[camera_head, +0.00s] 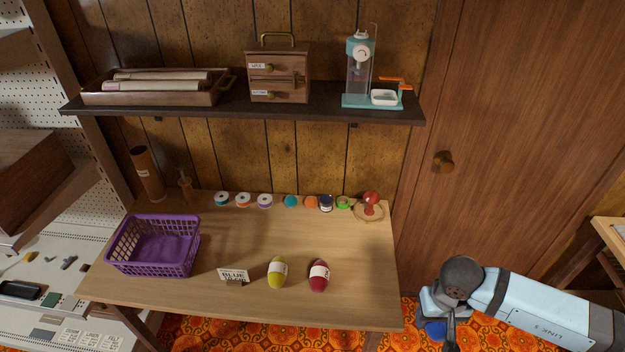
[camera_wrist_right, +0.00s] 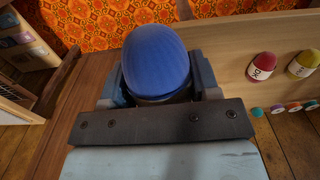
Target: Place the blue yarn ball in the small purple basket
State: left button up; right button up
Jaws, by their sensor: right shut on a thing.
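The blue yarn ball (camera_wrist_right: 155,62) fills the middle of the right wrist view, held between the fingers of my right gripper (camera_wrist_right: 160,85). In the head view a small part of the blue yarn ball (camera_head: 435,330) shows at my right gripper (camera_head: 439,324). They are over the patterned floor, just right of the table's front right corner. The small purple basket (camera_head: 138,265) stands upright and looks empty at the table's left end, far to the left of my right gripper. My left gripper is not in view.
A yellow yarn ball (camera_head: 278,272), a red yarn ball (camera_head: 319,276) and a card reading BLUE (camera_head: 233,275) are along the front of the wooden table (camera_head: 350,305). Several spools and a red pincushion (camera_head: 370,203) line the back. A dark shelf (camera_head: 225,111) hangs above.

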aim_at(150, 255)
jog(key=j, duration=0.45)
jog(key=i+j+u, duration=0.1)
jog(key=j, duration=0.4)
jog(key=i+j, duration=0.1)
jog(key=j, duration=0.35)
jog(key=i+j+u, duration=0.1)
jog(key=j, duration=0.35)
jog(key=i+j, duration=0.1)
jog(key=j, duration=0.35)
jog(key=i+j+u, duration=0.1)
jog(key=j, duration=0.35)
jog(key=i+j, duration=0.1)
jog(key=j, duration=0.35)
jog(key=i+j+u, duration=0.1)
jog(key=j, duration=0.35)
